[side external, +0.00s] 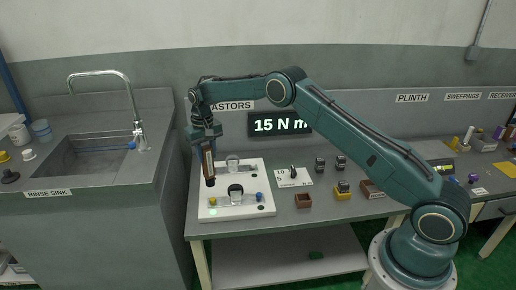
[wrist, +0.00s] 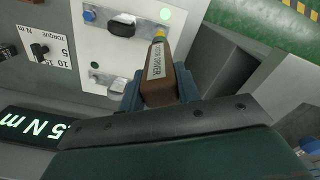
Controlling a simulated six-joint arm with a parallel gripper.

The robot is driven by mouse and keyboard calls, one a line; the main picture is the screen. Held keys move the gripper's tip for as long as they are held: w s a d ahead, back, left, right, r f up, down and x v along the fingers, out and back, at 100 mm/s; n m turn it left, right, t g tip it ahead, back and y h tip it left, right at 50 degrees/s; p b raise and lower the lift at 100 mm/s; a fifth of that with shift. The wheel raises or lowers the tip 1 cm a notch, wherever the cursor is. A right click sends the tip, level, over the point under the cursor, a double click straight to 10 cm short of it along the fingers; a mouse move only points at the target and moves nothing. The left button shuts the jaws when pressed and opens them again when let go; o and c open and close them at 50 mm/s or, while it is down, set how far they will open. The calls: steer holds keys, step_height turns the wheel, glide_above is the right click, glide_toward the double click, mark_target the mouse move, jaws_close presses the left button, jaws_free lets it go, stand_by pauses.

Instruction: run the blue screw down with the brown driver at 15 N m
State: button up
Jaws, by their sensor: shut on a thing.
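My gripper (side external: 206,142) is shut on the brown driver (side external: 208,162) and holds it upright above the left part of the white panel (side external: 234,213). In the wrist view the driver (wrist: 158,82) sits between the jaws (wrist: 160,92), with a partly readable label. The blue screw (side external: 258,196) is at the panel's right side, apart from the driver; it also shows in the wrist view (wrist: 89,15). A yellow screw (side external: 212,201) is at the panel's left, below the driver. The display (side external: 280,124) reads 15 N m.
A torque dial (side external: 293,172) stands right of the panel. Small boxes (side external: 303,201) and several blocks lie farther right. A dark-handled fitting (side external: 235,190) stands between the yellow and blue screws. A green light (side external: 212,212) is lit on the panel. The rinse sink is left.

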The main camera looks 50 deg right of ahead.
steer(key=shift+r, duration=0.1)
step_height(320, 180, up, 5)
steer(key=shift+r, duration=0.1)
steer(key=s+d, duration=1.3)
steer(key=shift+w+a+f, duration=0.15)
steer(key=shift+w+f, duration=0.05)
steer(key=shift+f, duration=1.1)
steer(key=shift+w+a+f, duration=0.15)
steer(key=shift+f, duration=1.3)
step_height(320, 180, down, 6)
steer(key=shift+f, duration=0.5)
stand_by(1.5)
